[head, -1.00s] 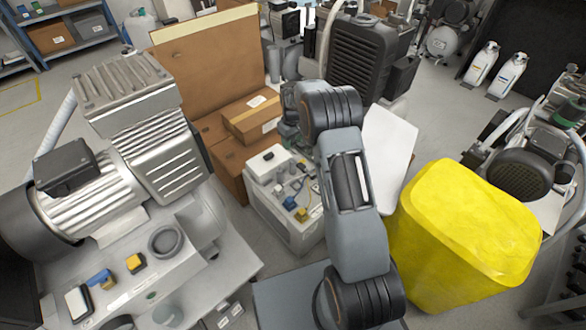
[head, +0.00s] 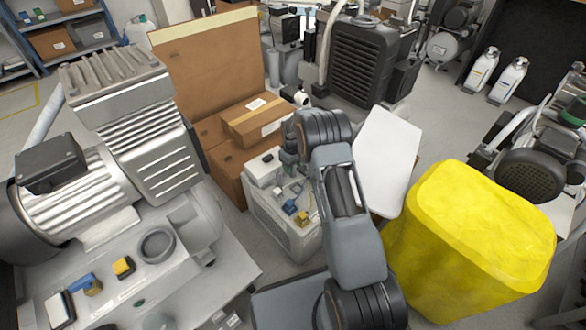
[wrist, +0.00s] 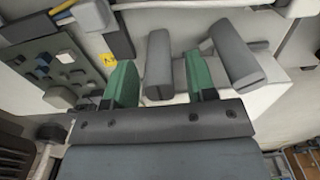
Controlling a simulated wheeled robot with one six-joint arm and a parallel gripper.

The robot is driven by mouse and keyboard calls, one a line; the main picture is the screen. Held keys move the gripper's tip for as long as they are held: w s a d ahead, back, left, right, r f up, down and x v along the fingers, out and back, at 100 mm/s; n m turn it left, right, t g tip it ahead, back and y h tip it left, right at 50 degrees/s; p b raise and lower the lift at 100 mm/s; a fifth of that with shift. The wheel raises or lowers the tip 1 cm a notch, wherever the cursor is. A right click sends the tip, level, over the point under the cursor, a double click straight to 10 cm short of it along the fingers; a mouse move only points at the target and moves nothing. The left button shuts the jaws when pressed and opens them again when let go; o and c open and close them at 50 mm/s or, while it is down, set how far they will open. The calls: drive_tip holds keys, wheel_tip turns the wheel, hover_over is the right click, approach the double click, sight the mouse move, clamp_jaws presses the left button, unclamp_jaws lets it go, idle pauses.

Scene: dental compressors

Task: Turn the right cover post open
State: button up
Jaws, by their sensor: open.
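My gripper (wrist: 161,88) has two green fingers, which stand apart and open in the wrist view. A grey post (wrist: 158,65) stands between the fingers in that picture; I cannot tell whether either finger touches it. A second grey post (wrist: 236,55) leans to the right, outside the right finger. Which of them is the right cover post is not clear from the picture. In the head view my gripper (head: 289,160) is over the back of the white box (head: 283,225), and the posts are too small or hidden to make out.
The wrist view shows a dark panel with small knobs (wrist: 55,70) at left.

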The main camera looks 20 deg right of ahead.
drive_tip(key=shift+f, duration=0.3)
drive_tip(key=c, duration=0.9)
